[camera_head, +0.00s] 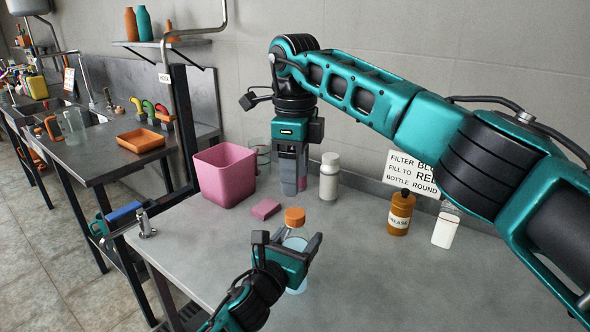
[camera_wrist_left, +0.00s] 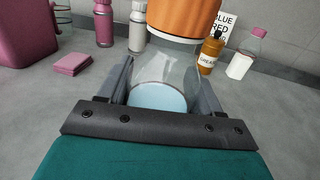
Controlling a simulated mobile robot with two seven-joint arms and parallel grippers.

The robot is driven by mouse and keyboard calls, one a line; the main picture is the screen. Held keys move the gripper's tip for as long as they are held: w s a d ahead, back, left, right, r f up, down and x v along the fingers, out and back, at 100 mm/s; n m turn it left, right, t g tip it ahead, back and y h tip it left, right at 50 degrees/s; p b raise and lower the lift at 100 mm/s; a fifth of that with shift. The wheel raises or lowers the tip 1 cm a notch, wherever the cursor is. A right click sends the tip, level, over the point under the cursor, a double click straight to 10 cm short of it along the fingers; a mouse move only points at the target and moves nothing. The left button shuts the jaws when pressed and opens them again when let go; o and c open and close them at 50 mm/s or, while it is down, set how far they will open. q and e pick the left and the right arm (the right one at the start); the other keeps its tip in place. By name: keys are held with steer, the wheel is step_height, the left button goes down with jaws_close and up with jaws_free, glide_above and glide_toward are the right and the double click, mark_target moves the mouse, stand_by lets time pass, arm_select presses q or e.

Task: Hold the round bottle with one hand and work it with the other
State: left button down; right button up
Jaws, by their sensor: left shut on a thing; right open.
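The round bottle (camera_head: 296,244) is clear with pale blue contents and an orange cap (camera_head: 294,217). It stands about upright over the front of the grey table. My left gripper (camera_head: 294,257) is shut around its body; the left wrist view also shows the clear bottle (camera_wrist_left: 165,72) between the fingers, with the orange cap (camera_wrist_left: 182,17) above. My right gripper (camera_head: 291,172) is open and points down behind the bottle, apart from its cap. A pinkish bottle (camera_wrist_left: 104,25) stands behind; the right gripper mostly covers it in the head view.
Behind stand a pink bin (camera_head: 224,175), a glass jar (camera_head: 262,152), a pink sponge (camera_head: 265,209) and a whitish bottle (camera_head: 329,178). A brown bottle (camera_head: 400,214) and a red-capped white bottle (camera_head: 446,228) stand by a sign (camera_head: 412,172). The table's right front is clear.

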mark_target(295, 213)
stand_by(0.4)
steer(key=shift+f, duration=4)
